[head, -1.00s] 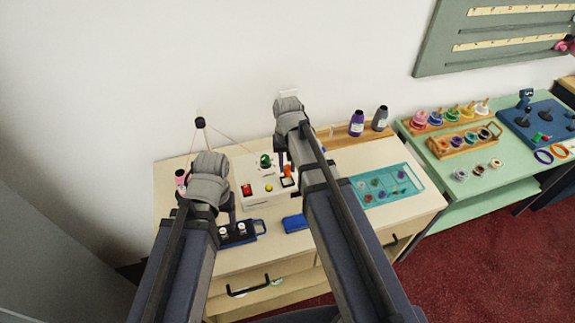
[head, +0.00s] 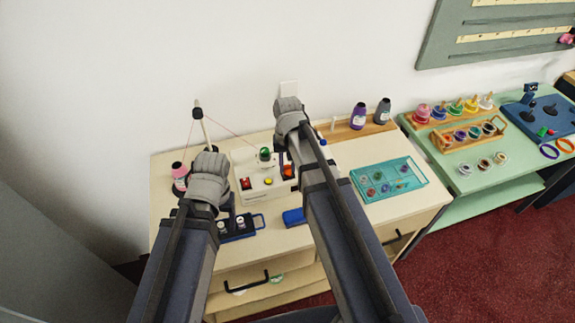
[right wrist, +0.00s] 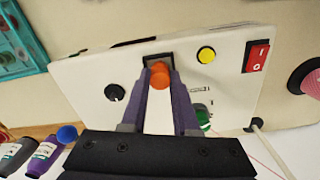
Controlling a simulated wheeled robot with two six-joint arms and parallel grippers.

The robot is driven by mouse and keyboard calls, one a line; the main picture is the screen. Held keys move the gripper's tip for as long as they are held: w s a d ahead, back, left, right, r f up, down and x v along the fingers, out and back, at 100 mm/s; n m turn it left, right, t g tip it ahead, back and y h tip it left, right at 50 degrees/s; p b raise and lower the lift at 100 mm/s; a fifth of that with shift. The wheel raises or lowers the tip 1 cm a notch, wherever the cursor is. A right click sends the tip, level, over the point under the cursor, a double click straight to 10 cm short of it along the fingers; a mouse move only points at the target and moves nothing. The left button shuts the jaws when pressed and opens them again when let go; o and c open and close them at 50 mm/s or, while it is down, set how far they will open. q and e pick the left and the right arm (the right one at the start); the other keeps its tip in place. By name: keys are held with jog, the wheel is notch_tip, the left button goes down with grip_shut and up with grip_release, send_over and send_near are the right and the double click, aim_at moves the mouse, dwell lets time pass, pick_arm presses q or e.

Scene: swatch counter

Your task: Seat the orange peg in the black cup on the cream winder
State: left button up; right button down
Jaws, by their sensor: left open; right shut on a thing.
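The cream winder (head: 254,192) stands at the back of the wooden counter; it also shows in the right wrist view (right wrist: 225,85). My right gripper (right wrist: 161,84) is shut on the orange peg (right wrist: 160,72), its two purple fingers on either side. The peg lines up with the black cup (right wrist: 173,53) on the winder, and its far end is at the cup. How deep it sits I cannot tell. In the head view the peg (head: 288,171) shows beside my right gripper (head: 284,163), and the cup is hidden there. My left gripper (head: 230,209) is open, near the navy tray.
The navy tray (head: 243,233) with white spools lies in front of the winder, and a blue block (head: 293,217) lies to its right. A teal tray (head: 413,186) is further right. Bottles (head: 359,116) stand behind. A thread runs from a post (head: 203,125).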

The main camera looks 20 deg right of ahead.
dwell(0.3)
jog(key=c, duration=0.6)
grip_release()
jog(key=shift+r, duration=0.15)
notch_tip(320, 180, up, 8)
jog(key=p, duration=0.8)
jog(key=shift+f, duration=0.2)
jog(key=shift+s+a+f, duration=0.1)
jog(key=shift+s+f, duration=0.05)
jog(key=s+a+f+n+b, duration=0.1)
jog(key=s+a+n+b, duration=0.1)
jog(key=s+a, duration=0.1)
jog(key=s+a+f+n+b, duration=0.2)
jog(key=s+a, duration=0.2)
jog(key=s, duration=0.2)
jog(key=s+a+f+n+h+b, duration=0.1)
jog(key=s+a+f+n+b, duration=0.1)
jog(key=s, duration=0.3)
jog(key=shift+a+f, duration=0.25)
jog(key=shift+a, duration=0.4)
